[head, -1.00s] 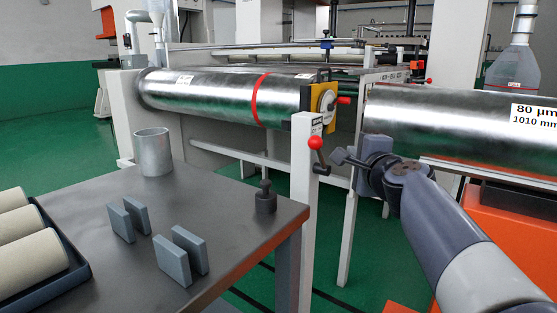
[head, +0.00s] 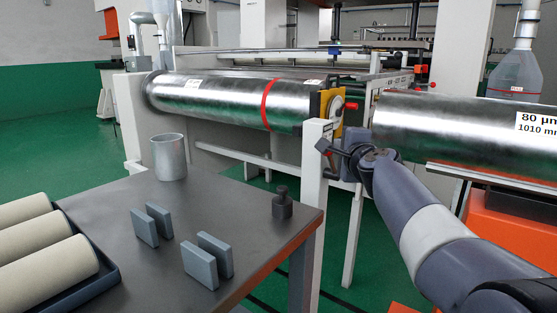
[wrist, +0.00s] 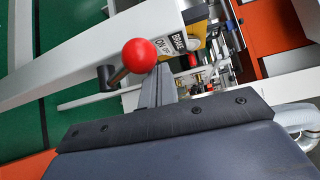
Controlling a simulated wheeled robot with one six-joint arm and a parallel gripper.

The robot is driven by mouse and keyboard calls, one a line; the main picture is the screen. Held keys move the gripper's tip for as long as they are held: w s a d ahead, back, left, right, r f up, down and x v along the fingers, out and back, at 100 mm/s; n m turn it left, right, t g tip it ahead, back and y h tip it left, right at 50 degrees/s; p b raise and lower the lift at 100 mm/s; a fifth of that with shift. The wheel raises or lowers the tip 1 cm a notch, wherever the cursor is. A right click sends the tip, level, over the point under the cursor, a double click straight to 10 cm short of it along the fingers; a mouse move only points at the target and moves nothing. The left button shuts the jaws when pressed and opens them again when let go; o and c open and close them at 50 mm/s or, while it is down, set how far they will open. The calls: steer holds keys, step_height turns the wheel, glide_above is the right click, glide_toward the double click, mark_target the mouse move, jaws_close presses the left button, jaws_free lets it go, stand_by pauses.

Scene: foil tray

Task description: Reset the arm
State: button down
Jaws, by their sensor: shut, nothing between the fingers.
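My gripper (head: 338,151) is at the right of the head view, at the end of my arm, beside the white post. In the wrist view its closed fingers (wrist: 158,88) point up the picture with nothing between them. A red ball knob (wrist: 140,55) on a dark lever stands just left of the fingertips there. Whether the fingers touch the knob I cannot tell. In the head view the knob (head: 322,145) is partly hidden by the fingers.
The white post (head: 314,210) with a brake label (wrist: 180,42) stands close to my gripper. Large foil rolls (head: 225,102) (head: 450,125) lie left and right behind it. A dark table (head: 190,215) holds a metal cup (head: 168,157), grey blocks and a small dark weight (head: 282,205).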

steer(key=w+d+m+g+p, duration=0.2)
steer(key=w+d+p, duration=0.4)
steer(key=p, duration=1.1)
steer(key=shift+w+d+g, duration=0.15)
steer(key=shift+w+g, duration=0.25)
steer(key=shift+w, duration=0.85)
